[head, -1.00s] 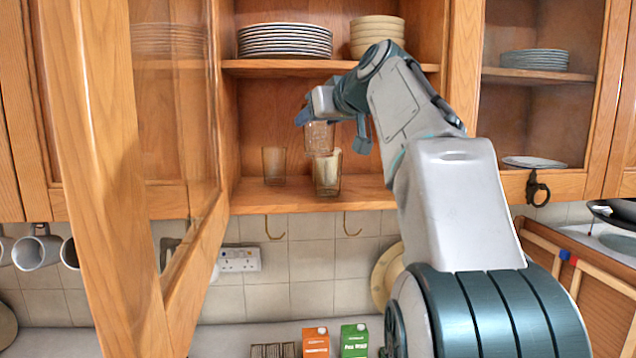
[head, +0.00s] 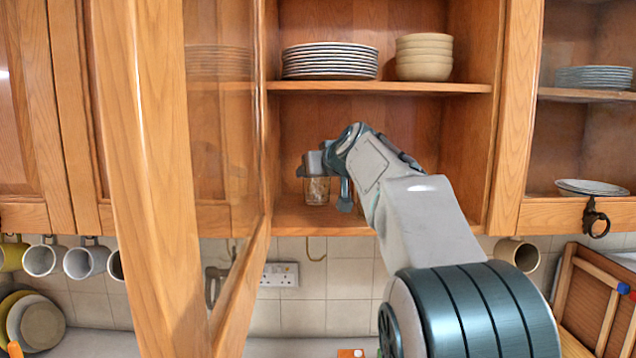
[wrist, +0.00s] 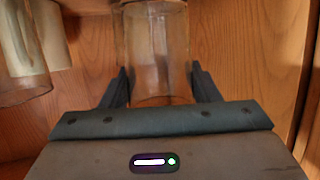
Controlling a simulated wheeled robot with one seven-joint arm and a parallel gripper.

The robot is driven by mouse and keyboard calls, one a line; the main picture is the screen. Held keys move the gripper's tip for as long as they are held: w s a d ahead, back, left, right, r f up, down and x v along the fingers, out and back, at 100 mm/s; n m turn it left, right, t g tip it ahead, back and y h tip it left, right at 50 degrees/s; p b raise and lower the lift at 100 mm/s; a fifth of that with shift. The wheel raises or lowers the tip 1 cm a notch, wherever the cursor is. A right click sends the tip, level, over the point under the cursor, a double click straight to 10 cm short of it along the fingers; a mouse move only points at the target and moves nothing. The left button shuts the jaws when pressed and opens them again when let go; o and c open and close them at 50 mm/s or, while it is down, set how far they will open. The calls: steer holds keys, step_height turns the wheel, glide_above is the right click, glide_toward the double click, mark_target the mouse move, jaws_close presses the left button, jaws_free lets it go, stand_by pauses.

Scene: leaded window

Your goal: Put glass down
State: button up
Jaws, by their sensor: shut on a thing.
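My gripper (head: 322,184) is shut on a clear glass (head: 317,192) inside the open cupboard, above or on the lower shelf (head: 335,222). In the wrist view the held glass (wrist: 157,45) is between the two dark fingers of my gripper (wrist: 160,85). I cannot tell whether its base touches the shelf. Another glass (wrist: 20,55) stands to the left in the wrist view, apart from the held one. In the head view the other glasses are not clearly visible.
The open glazed door (head: 160,150) stands close on the left of my arm. The upper shelf (head: 380,87) holds stacked plates (head: 330,62) and bowls (head: 424,58). The right cupboard wall (head: 485,130) bounds the space. Mugs (head: 85,260) hang below, at left.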

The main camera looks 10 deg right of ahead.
mark_target(322, 184)
steer(key=shift+s+f, duration=0.1)
steer(key=shift+f, duration=1.55)
steer(key=shift+f, duration=0.15)
steer(key=o, duration=1.2)
steer(key=b+v, duration=0.3)
steer(key=v, duration=0.9)
steer(key=shift+d, duration=0.1)
